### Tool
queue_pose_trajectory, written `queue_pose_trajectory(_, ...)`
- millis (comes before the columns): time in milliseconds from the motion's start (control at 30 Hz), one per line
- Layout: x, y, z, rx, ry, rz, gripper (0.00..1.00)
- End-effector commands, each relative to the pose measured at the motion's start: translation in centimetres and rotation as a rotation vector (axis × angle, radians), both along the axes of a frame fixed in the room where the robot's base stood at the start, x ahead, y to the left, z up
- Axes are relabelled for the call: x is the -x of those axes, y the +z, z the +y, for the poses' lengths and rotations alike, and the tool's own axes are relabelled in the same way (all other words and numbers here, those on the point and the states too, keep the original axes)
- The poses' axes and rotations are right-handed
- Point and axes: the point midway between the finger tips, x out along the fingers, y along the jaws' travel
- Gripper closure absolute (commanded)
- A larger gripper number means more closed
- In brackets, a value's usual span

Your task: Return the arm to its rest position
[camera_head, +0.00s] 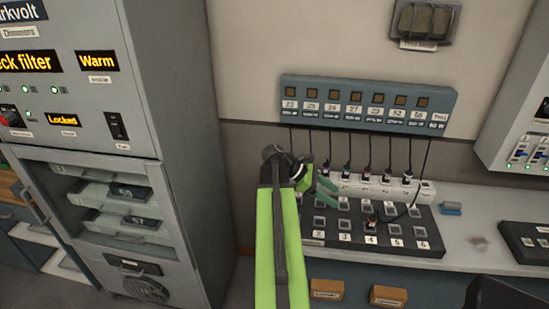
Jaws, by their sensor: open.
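My lime-green arm (265,250) reaches up from the bottom middle of the view toward the counter. My gripper (330,188) has darker green fingers and is open, with nothing visible between them. It is over the left part of a dark board (428,247) with square buttons and numbered labels, close to the white socket strip (427,192) behind it. I cannot tell whether the fingers touch either one. My arm and gripper hide the board's left end and part of the strip.
A tall grey dimmer cabinet (175,120) stands at left. A blue-grey wall panel (366,84) has cables hanging down to plugs in the strip. A small blue item (450,208) lies on the pale counter (462,235). Another dark panel (525,242) is at right.

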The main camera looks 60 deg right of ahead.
Motion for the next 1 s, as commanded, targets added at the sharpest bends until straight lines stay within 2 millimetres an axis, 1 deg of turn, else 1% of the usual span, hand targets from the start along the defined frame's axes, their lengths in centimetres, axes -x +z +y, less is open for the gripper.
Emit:
queue_pose_trajectory(100, -0.3, 0.0, 0.1, 0.000, 0.006, 0.000, 0.43)
queue_pose_trajectory(167, -1.6, 0.0, 0.5, 0.000, 0.029, 0.000, 0.43)
queue_pose_trajectory(267, -6.7, 0.0, 2.5, 0.000, 0.124, 0.000, 0.43)
queue_pose_trajectory(300, -9.5, 0.0, 3.9, 0.000, 0.180, 0.000, 0.43)
queue_pose_trajectory(367, -13.9, -0.3, 6.9, -0.009, 0.270, -0.009, 0.43)
queue_pose_trajectory(400, -16.7, -0.7, 9.2, -0.025, 0.329, -0.025, 0.43)
queue_pose_trajectory(467, -20.4, -1.5, 12.8, -0.053, 0.411, -0.061, 0.43)
queue_pose_trajectory(500, -22.7, -2.1, 15.4, -0.067, 0.455, -0.094, 0.43)
queue_pose_trajectory(567, -25.8, -3.2, 19.6, -0.088, 0.508, -0.157, 0.43)
queue_pose_trajectory(600, -27.6, -3.9, 22.5, -0.100, 0.532, -0.205, 0.43)
queue_pose_trajectory(667, -30.0, -5.0, 27.1, -0.121, 0.553, -0.287, 0.43)
queue_pose_trajectory(700, -31.3, -5.7, 30.3, -0.138, 0.555, -0.345, 0.43)
queue_pose_trajectory(767, -32.9, -6.8, 35.3, -0.166, 0.542, -0.439, 0.43)
queue_pose_trajectory(800, -33.7, -7.5, 38.6, -0.189, 0.518, -0.502, 0.43)
queue_pose_trajectory(867, -34.6, -8.5, 43.7, -0.227, 0.452, -0.604, 0.43)
queue_pose_trajectory(900, -34.8, -9.0, 47.0, -0.253, 0.380, -0.672, 0.43)
queue_pose_trajectory(933, -34.8, -9.5, 49.4, -0.273, 0.306, -0.725, 0.43)
queue_pose_trajectory(967, -34.8, -9.8, 51.4, -0.288, 0.210, -0.778, 0.43)
queue_pose_trajectory(1000, -34.8, -10.1, 52.8, -0.293, 0.069, -0.834, 0.43)
